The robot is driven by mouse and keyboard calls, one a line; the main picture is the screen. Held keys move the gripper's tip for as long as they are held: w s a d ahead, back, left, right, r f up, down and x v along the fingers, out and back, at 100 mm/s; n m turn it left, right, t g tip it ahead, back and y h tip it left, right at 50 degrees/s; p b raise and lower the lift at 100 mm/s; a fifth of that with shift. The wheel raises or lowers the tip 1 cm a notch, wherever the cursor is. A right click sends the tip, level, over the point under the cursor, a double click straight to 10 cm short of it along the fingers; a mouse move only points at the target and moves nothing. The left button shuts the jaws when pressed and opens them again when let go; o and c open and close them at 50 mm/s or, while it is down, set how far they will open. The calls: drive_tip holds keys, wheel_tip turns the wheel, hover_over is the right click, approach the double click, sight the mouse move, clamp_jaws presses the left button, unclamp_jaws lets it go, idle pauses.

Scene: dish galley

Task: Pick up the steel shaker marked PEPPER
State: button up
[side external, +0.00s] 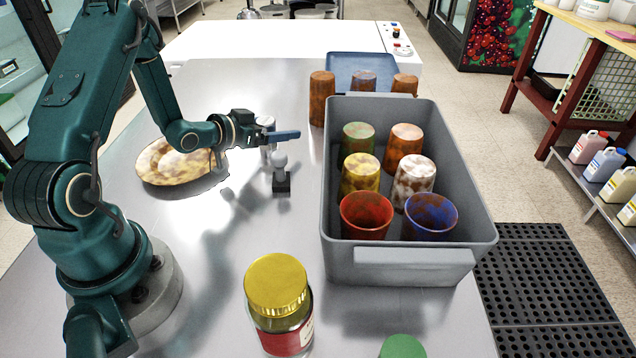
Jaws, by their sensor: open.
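My gripper (285,135) reaches in from the left over the steel counter, its jaws pointing right. It is open, though only one blue finger shows clearly. A small silvery shaker-like object (267,154) stands upright at the gripper, its top (265,121) showing above and its body below; the gripper hides its middle. I cannot tell whether it is between the fingers. No PEPPER marking is readable.
A grey crate (409,256) of several mottled tumblers stands close to the right. More tumblers (322,98) stand behind it by a blue tray (360,62). A mottled plate (158,180) lies left. A yellow-lidded jar (278,305) and green lid (402,347) are at the front.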

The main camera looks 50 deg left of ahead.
drive_tip(key=shift+w, duration=0.1)
clamp_jaws()
drive_tip(key=shift+r, duration=0.15)
